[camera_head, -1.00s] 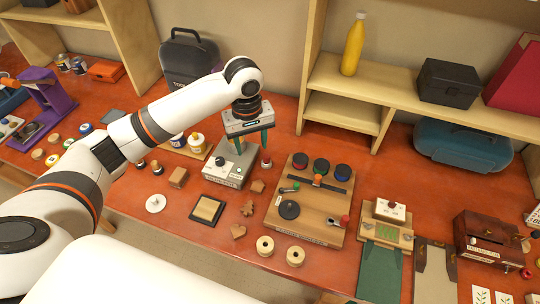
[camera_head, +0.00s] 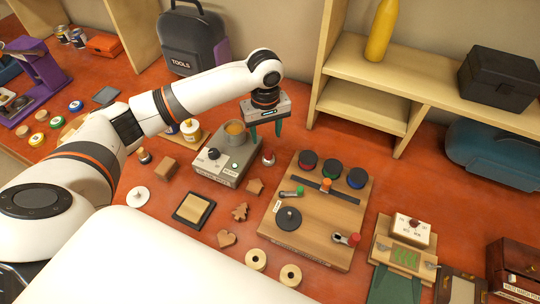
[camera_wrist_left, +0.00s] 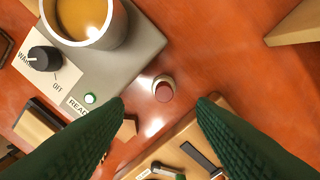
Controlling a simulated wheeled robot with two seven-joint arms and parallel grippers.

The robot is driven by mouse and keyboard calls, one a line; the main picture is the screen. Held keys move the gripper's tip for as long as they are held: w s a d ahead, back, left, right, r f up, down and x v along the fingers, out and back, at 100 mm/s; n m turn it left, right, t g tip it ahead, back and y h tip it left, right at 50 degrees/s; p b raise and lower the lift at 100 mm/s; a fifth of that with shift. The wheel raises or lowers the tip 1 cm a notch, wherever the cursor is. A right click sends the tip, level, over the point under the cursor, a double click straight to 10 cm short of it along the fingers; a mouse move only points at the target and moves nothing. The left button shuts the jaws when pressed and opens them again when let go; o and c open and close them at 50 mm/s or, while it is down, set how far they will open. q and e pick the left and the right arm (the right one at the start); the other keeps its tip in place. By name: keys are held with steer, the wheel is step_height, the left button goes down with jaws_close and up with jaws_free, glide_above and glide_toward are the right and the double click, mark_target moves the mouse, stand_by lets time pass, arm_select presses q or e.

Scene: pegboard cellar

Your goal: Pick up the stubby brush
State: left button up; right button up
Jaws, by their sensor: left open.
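A small upright stubby piece with a pale rim and dull red top, which looks like the stubby brush (camera_head: 268,159), stands on the red-orange table right of the grey warmer. In the left wrist view the stubby brush (camera_wrist_left: 163,89) shows end-on, between the two green fingers and slightly beyond their tips. My left gripper (camera_head: 266,132) is open and empty, pointing down above it, with a gap to it in the head view. Its bristles cannot be made out. My right gripper is not in view.
The grey warmer (camera_head: 222,166) with a cup (camera_head: 235,132) stands close on the left. A wooden board (camera_head: 310,235) with dark discs and coloured knobs lies close on the right. A wooden shelf (camera_head: 365,108) stands behind. Small wooden shapes (camera_head: 240,211) lie in front.

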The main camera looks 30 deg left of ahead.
mark_target(269, 151)
arm_select(q)
steer(key=f, duration=0.3)
steer(key=shift+s, duration=0.25)
steer(key=f, duration=0.1)
steer(key=f+p, duration=0.1)
steer(key=f, duration=0.1)
steer(key=f+p, duration=0.1)
steer(key=shift+w+d+f, duration=0.25)
steer(key=shift+d+f, duration=0.05)
steer(key=shift+f, duration=0.45)
steer(key=c, duration=1)
